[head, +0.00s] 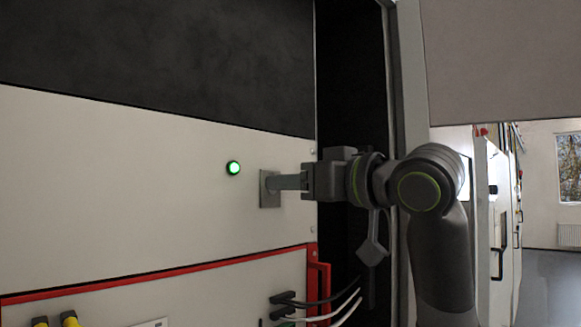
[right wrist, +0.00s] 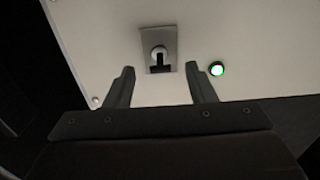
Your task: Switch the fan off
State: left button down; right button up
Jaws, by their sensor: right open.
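In the head view the switch plate (head: 268,189) is partly covered by my right gripper (head: 285,182). A green lit lamp (head: 233,168) sits left of the switch in the head view. The lamp (right wrist: 216,69) is right of it in the right wrist view. My right gripper (right wrist: 161,82) is open, with its fingers on either side of the switch lever. I cannot tell whether the fingers touch the panel. My left gripper is out of view.
The white panel (head: 120,180) is flat and mostly bare. Below it a red-edged unit (head: 200,300) carries yellow connectors (head: 69,319) and black and white cables (head: 325,308). A dark open gap and a frame post (head: 410,90) stand to the right.

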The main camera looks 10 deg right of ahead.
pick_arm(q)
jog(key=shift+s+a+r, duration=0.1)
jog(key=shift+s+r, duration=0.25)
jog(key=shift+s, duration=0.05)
pick_arm(e)
jog(key=shift+x, duration=0.85)
jog(key=shift+c, duration=0.4)
